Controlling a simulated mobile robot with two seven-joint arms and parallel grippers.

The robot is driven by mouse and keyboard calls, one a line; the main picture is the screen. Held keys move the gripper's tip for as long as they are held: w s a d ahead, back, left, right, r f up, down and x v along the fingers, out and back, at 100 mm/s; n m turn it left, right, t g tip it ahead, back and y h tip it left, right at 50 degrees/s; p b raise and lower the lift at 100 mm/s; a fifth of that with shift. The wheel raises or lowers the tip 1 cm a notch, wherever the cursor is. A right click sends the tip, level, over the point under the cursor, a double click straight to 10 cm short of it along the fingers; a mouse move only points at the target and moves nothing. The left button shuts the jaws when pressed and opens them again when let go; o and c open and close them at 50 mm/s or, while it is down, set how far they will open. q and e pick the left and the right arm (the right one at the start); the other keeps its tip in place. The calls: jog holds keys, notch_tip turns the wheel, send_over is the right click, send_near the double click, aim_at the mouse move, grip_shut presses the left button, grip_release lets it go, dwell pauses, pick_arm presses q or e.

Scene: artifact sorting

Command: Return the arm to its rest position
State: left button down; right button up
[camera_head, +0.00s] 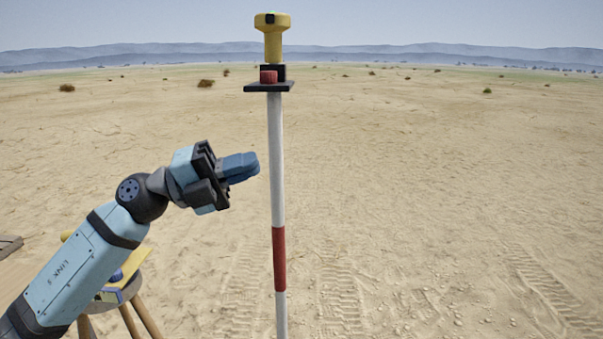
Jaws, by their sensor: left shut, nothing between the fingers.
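My left arm comes in from the lower left, and its gripper (248,166) is shut with nothing between the blue fingers. The gripper points right and is held in the air, just left of the pole in the picture. The pole (277,180) is white with a red band and stands upright. It carries a small black platform (269,87) with a red object (268,76) on it and a yellow device (272,35) on top. My right gripper is not in view.
A round stool (124,291) with wooden legs stands at the lower left, partly hidden behind my arm, with yellow and blue items on it. A wooden edge (9,245) shows at the far left. Open sandy ground (440,200) with tyre tracks lies to the right.

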pick_arm(q)
jog(key=s+a+f+n+t+y+p, duration=0.1)
jog(key=a+f+n+t+y, duration=0.3)
jog(key=f+n, duration=0.6)
jog(key=s+a+f+n+t+y+p, duration=0.15)
jog(key=f+n+t+y, duration=0.35)
jog(key=f+n+t, duration=0.5)
jog(key=s+a+f+n+t+y+p, duration=0.15)
jog(key=f+n+y, duration=0.25)
jog(key=f+n, duration=0.65)
jog(key=s+a+f+n+g+y, duration=0.2)
jog(key=s+f+g, duration=0.1)
jog(key=s+f, duration=0.7)
jog(key=s+a+f+n+g+y, duration=0.1)
jog(key=s+f+g, duration=0.3)
jog(key=s+f, duration=0.6)
notch_tip(320, 180, down, 4)
jog(key=shift+s+a+r+n+y+p, duration=0.1)
jog(key=shift+s+a+n+y+p, duration=0.3)
jog(key=shift+a+y, duration=0.4)
jog(key=shift+d, duration=0.15)
